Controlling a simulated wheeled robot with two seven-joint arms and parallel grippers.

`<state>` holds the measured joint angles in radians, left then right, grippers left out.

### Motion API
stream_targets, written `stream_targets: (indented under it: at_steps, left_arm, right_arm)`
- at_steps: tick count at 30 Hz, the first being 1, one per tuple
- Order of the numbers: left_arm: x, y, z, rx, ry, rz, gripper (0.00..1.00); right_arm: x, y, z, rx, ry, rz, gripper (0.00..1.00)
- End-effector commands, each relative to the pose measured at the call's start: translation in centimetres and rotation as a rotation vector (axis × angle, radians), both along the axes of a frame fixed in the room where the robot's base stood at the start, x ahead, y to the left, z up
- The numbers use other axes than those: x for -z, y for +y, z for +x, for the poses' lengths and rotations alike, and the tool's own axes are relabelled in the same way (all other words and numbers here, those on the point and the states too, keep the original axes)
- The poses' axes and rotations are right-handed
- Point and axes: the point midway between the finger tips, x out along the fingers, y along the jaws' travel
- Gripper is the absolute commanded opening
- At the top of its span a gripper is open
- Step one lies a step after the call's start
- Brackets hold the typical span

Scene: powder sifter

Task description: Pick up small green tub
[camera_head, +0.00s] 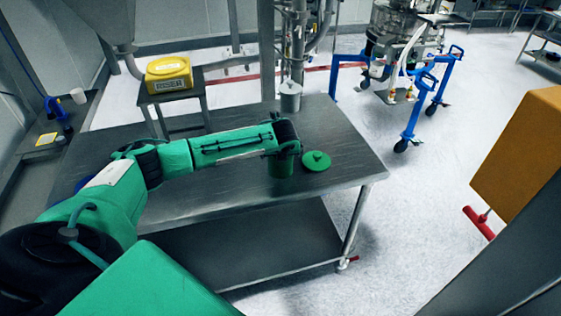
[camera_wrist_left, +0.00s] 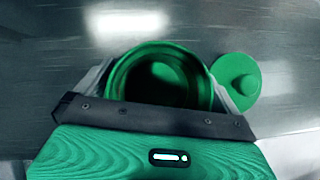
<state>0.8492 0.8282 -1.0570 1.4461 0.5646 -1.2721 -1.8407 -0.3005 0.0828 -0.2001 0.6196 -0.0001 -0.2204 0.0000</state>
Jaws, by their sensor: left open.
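The small green tub (camera_head: 281,167) stands upright on the metal table, partly hidden by my left wrist in the head view. In the left wrist view the tub (camera_wrist_left: 160,80) shows its round rim and is open at the top. Its green lid (camera_head: 317,161) lies beside it on the right; it also shows in the left wrist view (camera_wrist_left: 237,79). My left gripper (camera_wrist_left: 163,88) is open, with one finger on each side of the tub. Whether the fingers touch it I cannot tell. My right gripper is not in view.
The metal table (camera_head: 220,200) is mostly bare. A lidded metal canister (camera_head: 290,98) stands at its back edge by pipes. A blue wheeled frame (camera_head: 415,110) stands behind right.

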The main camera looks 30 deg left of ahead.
Motion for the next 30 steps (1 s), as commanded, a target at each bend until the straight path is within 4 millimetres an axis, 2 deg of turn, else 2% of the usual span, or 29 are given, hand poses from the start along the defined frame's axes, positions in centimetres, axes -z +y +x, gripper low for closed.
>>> stream_targets:
  at_steps: [2, 6, 8, 20, 25, 30]
  left_arm:
    - [0.0, 0.0, 0.0, 0.000, 0.000, 0.000, 0.98]
    - [0.0, 0.0, 0.0, 0.000, 0.000, 0.000, 0.71]
    - [0.0, 0.0, 0.0, 0.000, 0.000, 0.000, 0.60]
    - [-0.8, 0.0, 0.1, -0.001, -0.002, 0.001, 0.60]
    - [-2.9, 0.1, 0.1, -0.001, -0.004, 0.000, 0.60]
    - [-7.2, 0.0, 0.2, 0.000, -0.008, 0.000, 0.60]
  right_arm:
    - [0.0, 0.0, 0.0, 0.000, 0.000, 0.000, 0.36]
    - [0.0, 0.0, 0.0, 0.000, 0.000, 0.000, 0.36]
    - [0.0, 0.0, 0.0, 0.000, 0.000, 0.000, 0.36]
    - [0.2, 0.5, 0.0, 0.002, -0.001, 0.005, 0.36]
    - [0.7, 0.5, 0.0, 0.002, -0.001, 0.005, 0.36]
    - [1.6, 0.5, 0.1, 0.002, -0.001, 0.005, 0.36]
